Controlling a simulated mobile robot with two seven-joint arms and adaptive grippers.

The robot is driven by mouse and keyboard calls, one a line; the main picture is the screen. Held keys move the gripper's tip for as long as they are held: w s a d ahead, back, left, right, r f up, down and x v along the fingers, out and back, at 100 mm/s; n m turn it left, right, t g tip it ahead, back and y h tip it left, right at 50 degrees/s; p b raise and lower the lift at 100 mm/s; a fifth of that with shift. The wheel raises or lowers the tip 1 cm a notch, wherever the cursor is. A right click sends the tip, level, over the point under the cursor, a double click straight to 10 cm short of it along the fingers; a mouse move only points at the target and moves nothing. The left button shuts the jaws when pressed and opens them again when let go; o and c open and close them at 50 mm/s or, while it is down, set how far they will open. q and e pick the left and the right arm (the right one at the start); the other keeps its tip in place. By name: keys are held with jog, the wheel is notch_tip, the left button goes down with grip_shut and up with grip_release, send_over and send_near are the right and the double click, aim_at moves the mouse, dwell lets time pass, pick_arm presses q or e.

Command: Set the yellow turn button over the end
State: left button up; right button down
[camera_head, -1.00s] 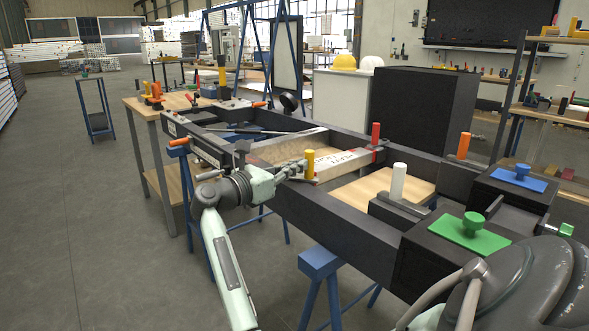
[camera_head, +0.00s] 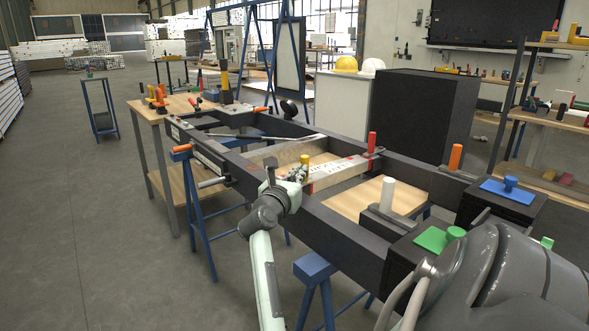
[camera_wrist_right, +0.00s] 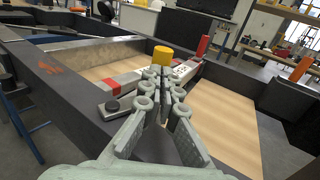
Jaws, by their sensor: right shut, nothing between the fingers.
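In the right wrist view the yellow knob (camera_wrist_right: 162,55) shows just beyond my fingertips. My right gripper (camera_wrist_right: 158,74) is shut and empty, with its fingertips close to the knob; I cannot tell whether they touch it. It also shows in the head view (camera_head: 299,174), partly covering the base of the knob. My left gripper is not in view.
A red post (camera_head: 371,142) stands at the beam's far end. A wooden board (camera_head: 352,200) lies inside the frame.

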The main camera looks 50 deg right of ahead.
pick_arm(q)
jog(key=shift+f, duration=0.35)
pick_arm(e)
jog(key=shift+d, duration=0.4)
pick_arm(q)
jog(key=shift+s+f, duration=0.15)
pick_arm(e)
jog(key=shift+d+f, duration=0.1)
jog(key=shift+d, duration=0.15)
jog(key=shift+w+a, duration=0.1)
jog(key=shift+a, duration=0.05)
